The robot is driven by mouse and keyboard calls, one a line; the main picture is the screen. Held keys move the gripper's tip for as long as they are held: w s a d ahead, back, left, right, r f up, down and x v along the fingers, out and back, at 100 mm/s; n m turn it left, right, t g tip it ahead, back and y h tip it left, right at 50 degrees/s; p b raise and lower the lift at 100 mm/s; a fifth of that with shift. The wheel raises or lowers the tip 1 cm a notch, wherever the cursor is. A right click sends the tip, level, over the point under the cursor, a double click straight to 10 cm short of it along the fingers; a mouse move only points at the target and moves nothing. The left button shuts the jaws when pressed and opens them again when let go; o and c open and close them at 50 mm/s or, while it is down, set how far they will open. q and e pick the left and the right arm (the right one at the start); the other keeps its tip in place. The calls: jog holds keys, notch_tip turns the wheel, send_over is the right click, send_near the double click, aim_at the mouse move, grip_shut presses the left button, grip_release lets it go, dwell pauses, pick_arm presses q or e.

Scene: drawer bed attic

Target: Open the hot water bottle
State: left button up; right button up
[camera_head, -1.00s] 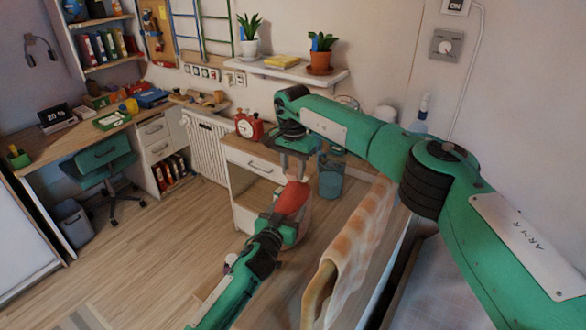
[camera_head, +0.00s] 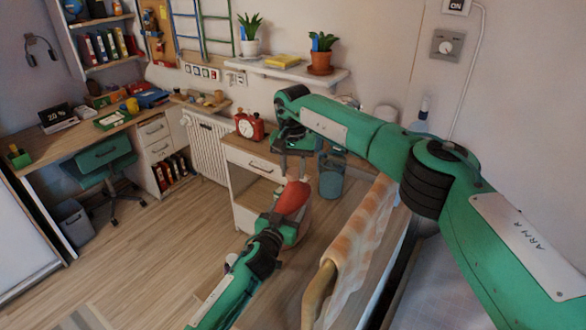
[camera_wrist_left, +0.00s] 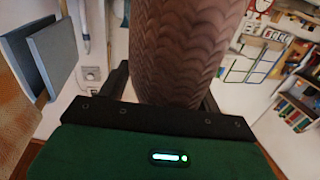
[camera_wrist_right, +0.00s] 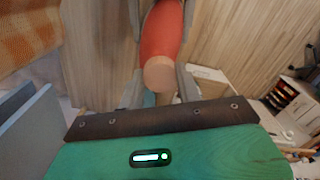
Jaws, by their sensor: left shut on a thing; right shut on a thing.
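The hot water bottle (camera_head: 293,199) is red and stands above my left gripper (camera_head: 284,223), which is shut on it in the head view. Its ribbed body (camera_wrist_left: 178,45) fills the space between the fingers in the left wrist view. My right gripper (camera_head: 300,167) is at the bottle's top end, pointing down. In the right wrist view the red bottle (camera_wrist_right: 162,30) ends in a pale round stopper (camera_wrist_right: 160,74) between the fingers, and the right gripper is shut on it. I cannot tell whether the stopper is loose from the neck.
A cabinet with a red clock (camera_head: 249,126) stands behind the grippers, beside a blue bin (camera_head: 331,177). A bed edge with a checked blanket (camera_head: 360,235) is at the right.

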aim_at(293, 171)
jog(key=shift+r, duration=0.1)
jog(key=shift+r, duration=1)
jog(key=shift+r, duration=2)
pick_arm(q)
jog(key=o, duration=2)
jog(key=shift+c, duration=0.2)
jog(key=shift+s, duration=0.1)
